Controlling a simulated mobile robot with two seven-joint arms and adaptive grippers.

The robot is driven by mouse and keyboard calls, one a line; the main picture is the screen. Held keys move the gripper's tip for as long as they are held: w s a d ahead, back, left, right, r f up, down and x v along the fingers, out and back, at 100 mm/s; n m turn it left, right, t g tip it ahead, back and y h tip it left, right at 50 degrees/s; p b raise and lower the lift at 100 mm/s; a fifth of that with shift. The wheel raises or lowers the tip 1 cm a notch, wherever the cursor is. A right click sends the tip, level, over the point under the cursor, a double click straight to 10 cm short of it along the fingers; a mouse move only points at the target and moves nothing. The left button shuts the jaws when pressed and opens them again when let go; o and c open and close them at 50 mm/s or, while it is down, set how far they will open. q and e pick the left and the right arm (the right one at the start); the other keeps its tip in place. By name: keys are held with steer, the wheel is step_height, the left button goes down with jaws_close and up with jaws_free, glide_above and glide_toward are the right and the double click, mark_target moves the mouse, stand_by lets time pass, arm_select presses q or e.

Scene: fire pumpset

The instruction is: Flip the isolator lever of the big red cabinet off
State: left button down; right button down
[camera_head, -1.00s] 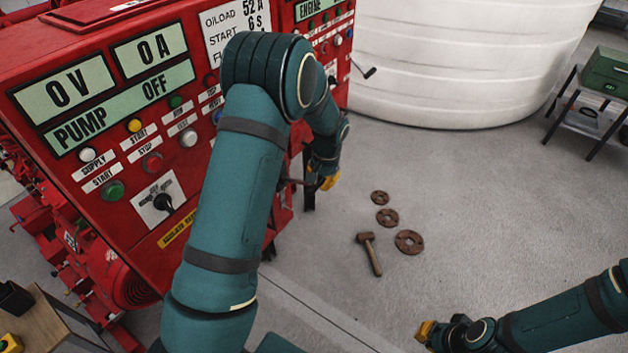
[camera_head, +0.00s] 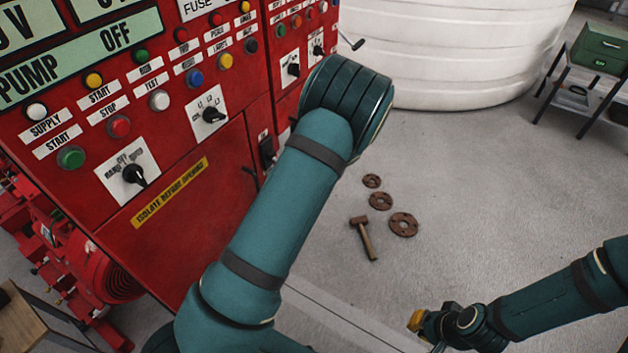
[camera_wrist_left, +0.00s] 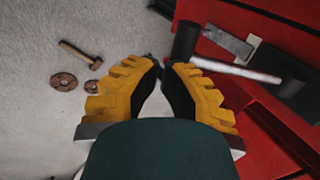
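The big red cabinet (camera_head: 205,175) fills the left of the head view and the right of the left wrist view (camera_wrist_left: 250,115). Its isolator is a black box (camera_head: 266,152) on the side, with a dark lever (camera_head: 251,176) partly in view beside my arm. In the left wrist view, the lever has a black grip (camera_wrist_left: 185,40) and a silver rod (camera_wrist_left: 235,70). My left gripper (camera_wrist_left: 163,65) has a narrow gap between its tips, close to the grip and not visibly around it; contact is unclear. The head view hides it behind my arm. My right gripper (camera_head: 424,335) is low, away from the cabinet, its fingers partly hidden.
A hammer (camera_head: 363,238) and rusty flanges (camera_head: 403,225) lie on the open grey floor. A white tank (camera_head: 450,50) stands behind. A green box (camera_head: 600,48) sits on a stand at right. Knobs and buttons cover the cabinet front.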

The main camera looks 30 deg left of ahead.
arm_select(q)
steer(key=shift+b+x, duration=0.4)
steer(key=shift+x, duration=0.45)
arm_select(e)
steer(key=shift+d+f, duration=0.1)
steer(key=shift+f, duration=0.45)
arm_select(q)
steer(key=shift+s+f, duration=0.25)
arm_select(e)
steer(key=shift+d, duration=0.1)
